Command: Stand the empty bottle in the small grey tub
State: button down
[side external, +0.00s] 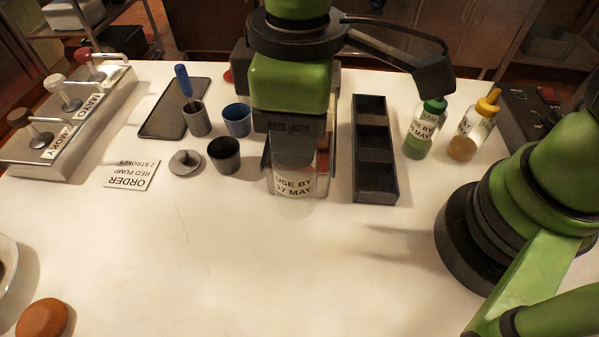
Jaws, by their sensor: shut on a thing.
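My gripper (292,165) points down near the middle of the table, shut on a clear bottle with a "USE BY 17 MAY" label (293,184). The bottle is roughly upright and looks empty below the label. Its top is hidden by the gripper. I cannot tell whether its base touches the table. A small dark grey tub (224,157) stands open to the left of the gripper, apart from the bottle. I cannot tell which tub the task names.
A blue cup (237,121) and a grey lid-like piece (185,162) stand close to the dark tub. A compartmented black tray (375,190) is right of my gripper, with green-capped (417,140) and yellow-capped (466,146) bottles beyond. The front table is mostly clear.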

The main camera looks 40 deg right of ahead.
aim_at(296, 176)
notch_tip(296, 176, down, 7)
jog(key=shift+f, duration=0.1)
dwell(0.4)
jog(key=c, duration=0.7)
grip_release()
jog(key=shift+f, duration=0.1)
notch_tip(296, 176, up, 12)
jog(key=shift+d+r, duration=0.15)
jog(key=shift+r, duration=0.05)
